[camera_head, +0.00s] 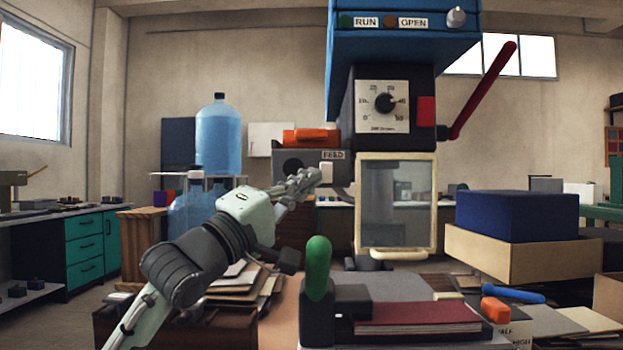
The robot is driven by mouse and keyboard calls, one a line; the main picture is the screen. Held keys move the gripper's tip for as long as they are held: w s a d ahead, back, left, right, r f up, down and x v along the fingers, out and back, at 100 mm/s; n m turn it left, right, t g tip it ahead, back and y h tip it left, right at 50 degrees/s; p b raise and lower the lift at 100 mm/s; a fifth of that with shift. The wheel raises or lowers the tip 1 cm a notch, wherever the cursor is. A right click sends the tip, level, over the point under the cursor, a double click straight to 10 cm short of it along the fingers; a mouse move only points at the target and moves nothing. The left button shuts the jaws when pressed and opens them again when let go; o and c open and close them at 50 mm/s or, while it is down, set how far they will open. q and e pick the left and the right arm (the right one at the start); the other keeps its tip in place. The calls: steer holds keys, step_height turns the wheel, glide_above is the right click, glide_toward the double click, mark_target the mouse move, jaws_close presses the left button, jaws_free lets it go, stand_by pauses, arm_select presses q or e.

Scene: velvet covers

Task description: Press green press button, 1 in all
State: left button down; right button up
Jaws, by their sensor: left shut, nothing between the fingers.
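A small round green button (345,21) sits beside the RUN label on the front of the blue machine head (440,48), high in the picture. A dull red-brown round button (390,21) is to its right, beside the OPEN label. My left gripper (314,176) is shut and empty. It reaches up from the lower left, and its tips show in front of or beside the grey FEED box (290,162), near a pale switch (327,171). I cannot tell whether they touch. The gripper is well below the green button in the picture. My right gripper is out of view.
A red lever (485,88) slants up at the machine's right. A framed clear guard (396,205) stands below the dial. A green-topped upright handle (318,262) and a dark red book (415,314) are in front. A blue block (517,215) sits in a box at right.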

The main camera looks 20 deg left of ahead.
arm_select(q)
steer(key=shift+w, duration=0.1)
stand_by(0.3)
steer(key=shift+w, duration=0.15)
steer(key=shift+w+a+p, duration=0.15)
steer(key=shift+p, duration=0.15)
steer(key=shift+w+a+p, duration=0.15)
steer(key=shift+w+p, duration=0.2)
steer(key=shift+w, duration=0.25)
stand_by(0.6)
steer(key=shift+s, duration=0.1)
steer(key=shift+s+d, duration=0.25)
steer(key=shift+s, duration=0.65)
steer(key=s, duration=0.2)
steer(key=s+d+p, duration=0.1)
steer(key=s, duration=0.1)
steer(key=shift+s+d, duration=0.2)
steer(key=shift+s, duration=0.2)
